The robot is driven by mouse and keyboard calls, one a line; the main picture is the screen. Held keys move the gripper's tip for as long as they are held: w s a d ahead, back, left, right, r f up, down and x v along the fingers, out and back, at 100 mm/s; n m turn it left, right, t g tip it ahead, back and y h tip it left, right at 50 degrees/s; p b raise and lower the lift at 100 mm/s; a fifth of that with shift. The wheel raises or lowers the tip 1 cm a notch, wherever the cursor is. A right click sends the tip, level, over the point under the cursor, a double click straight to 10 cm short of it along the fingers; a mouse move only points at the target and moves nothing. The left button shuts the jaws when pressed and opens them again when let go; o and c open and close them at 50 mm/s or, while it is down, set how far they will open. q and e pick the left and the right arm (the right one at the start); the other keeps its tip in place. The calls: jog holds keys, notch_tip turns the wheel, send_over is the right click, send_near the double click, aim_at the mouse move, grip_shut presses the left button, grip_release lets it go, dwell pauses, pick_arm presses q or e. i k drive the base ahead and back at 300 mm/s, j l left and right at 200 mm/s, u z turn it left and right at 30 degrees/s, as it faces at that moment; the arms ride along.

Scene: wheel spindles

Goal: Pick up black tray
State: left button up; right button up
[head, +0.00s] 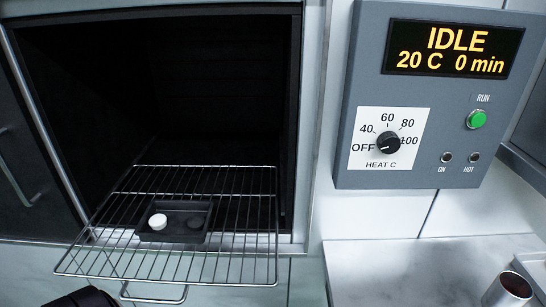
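The black tray (172,236) is a small, shallow rectangle. It rests on the pulled-out wire rack (240,245) in front of the open oven, near the middle of the rack. A white round piece (157,221) sits in its left part, and a dark round shape (195,222) shows in its right part. A black rounded part of my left gripper (84,299) shows at the bottom left edge, below the rack and apart from the tray. Its fingers are cut off by the frame. My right gripper is not in view.
The dark oven chamber (190,90) is open behind the rack. A grey control box (350,100) at the right reads IDLE, 20 C, 0 min; its heat knob (388,142) points toward OFF. A cup (515,285) stands on the pale counter (400,270) at bottom right.

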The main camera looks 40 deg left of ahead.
aim_at(177, 213)
jog(key=u, duration=1.9)
